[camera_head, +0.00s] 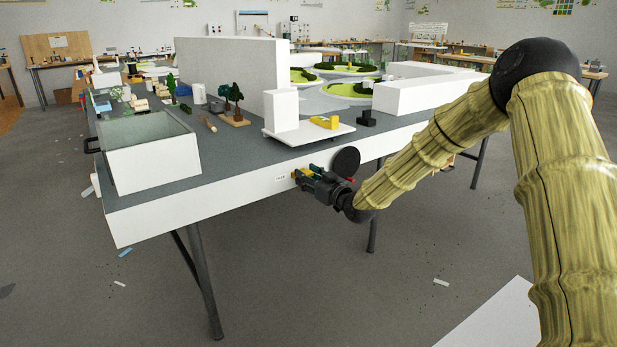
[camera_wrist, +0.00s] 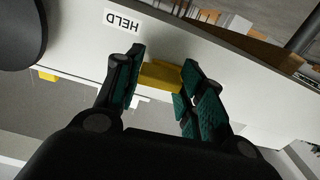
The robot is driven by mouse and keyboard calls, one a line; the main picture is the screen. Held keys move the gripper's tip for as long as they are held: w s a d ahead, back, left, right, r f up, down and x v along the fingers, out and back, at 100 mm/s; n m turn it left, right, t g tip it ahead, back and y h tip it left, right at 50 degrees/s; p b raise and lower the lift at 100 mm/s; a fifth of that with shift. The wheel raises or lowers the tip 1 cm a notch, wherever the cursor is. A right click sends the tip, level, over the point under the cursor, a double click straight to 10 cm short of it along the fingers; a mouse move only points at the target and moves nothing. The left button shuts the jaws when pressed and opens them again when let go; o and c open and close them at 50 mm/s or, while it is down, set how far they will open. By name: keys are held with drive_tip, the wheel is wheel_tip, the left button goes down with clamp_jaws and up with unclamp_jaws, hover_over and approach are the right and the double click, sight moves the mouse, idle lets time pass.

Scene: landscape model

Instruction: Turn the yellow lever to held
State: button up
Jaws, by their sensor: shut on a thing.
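The yellow lever (camera_wrist: 160,76) is on the white front side of the table and lies between the two finger pads of my gripper (camera_wrist: 160,82) in the wrist view. The gripper is shut on the lever. A white label reading HELD (camera_wrist: 124,21), upside down in this view, is on the side panel close to the lever. In the head view my gripper (camera_head: 301,177) is at the table's front side, just right of the small label (camera_head: 280,178). The lever is mostly hidden there by the fingers.
A dark round disc (camera_head: 346,161) stands out by the table side, beside my gripper. On the table top are a white open box (camera_head: 150,165), a white stand with a yellow piece (camera_head: 325,122), and small model trees (camera_head: 232,95). The floor in front is mostly clear.

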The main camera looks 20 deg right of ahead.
drive_tip(key=n+p, duration=0.1)
drive_tip(key=n, duration=0.7)
drive_tip(key=shift+n, duration=0.3)
drive_tip(key=n+b, duration=0.1)
drive_tip(key=n, duration=0.3)
drive_tip(key=shift+n+b, duration=0.65)
drive_tip(key=shift+n, duration=1.75)
drive_tip(key=o, duration=1)
drive_tip(key=v, duration=1.2)
